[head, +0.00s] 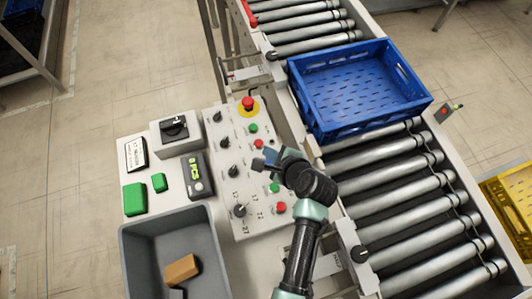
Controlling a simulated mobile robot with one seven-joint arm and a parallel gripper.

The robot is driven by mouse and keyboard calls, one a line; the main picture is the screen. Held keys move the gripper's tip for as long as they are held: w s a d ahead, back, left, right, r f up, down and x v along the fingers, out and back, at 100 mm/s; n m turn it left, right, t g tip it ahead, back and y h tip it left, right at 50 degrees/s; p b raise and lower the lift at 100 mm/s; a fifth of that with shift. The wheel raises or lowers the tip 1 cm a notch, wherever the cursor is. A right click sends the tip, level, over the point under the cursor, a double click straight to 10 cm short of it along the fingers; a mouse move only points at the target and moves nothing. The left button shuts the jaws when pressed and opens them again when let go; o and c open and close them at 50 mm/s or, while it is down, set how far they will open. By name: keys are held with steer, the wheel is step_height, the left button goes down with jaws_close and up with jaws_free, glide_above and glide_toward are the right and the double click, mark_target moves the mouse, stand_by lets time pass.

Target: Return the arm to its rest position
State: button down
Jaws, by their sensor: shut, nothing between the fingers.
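My gripper (262,160) is shut and empty. It hangs over the light control panel (247,206) at the middle of the head view, with my arm reaching up from the bottom edge. The panel carries black knobs, red and green buttons and a red emergency stop (248,104) on a yellow base. My gripper is below and to the right of the emergency stop in the picture. My wrist hides part of the panel's right side. I cannot tell whether the fingertips touch the panel.
An empty blue crate (362,82) sits on the roller conveyor (420,195) to the right. A grey bin (131,246) at the lower left holds an orange-brown block (181,270). A rotary switch box (176,131) stands behind. A yellow crate (505,215) shows at the right edge.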

stand_by(0.3)
steer(key=w+r+n+t+h+b, duration=0.1)
steer(key=w+r+n+t+b, duration=0.2)
steer(key=r, duration=0.7)
steer(key=w+r+n+t+h, duration=0.1)
steer(key=w+r+n+t, duration=0.3)
steer(key=r, duration=0.6)
steer(key=w+r+n+t+h+b, duration=0.15)
steer(key=w+r+n, duration=0.3)
steer(key=r, duration=0.45)
steer(key=s+r+n+t+b, duration=0.2)
steer(key=s+r+t, duration=0.1)
steer(key=r, duration=0.6)
steer(key=s+r+n+t+b, duration=0.1)
steer(key=s+r+n+t, duration=0.2)
steer(key=r, duration=0.7)
steer(key=s+r+n+t+h+b, duration=0.1)
steer(key=s+r+n+t, duration=0.3)
steer(key=s+r, duration=0.7)
steer(key=shift+s+a+r+t+b, duration=0.3)
steer(key=shift+s+a+t+b, duration=0.15)
steer(key=shift+b, duration=0.2)
steer(key=shift+n, duration=0.25)
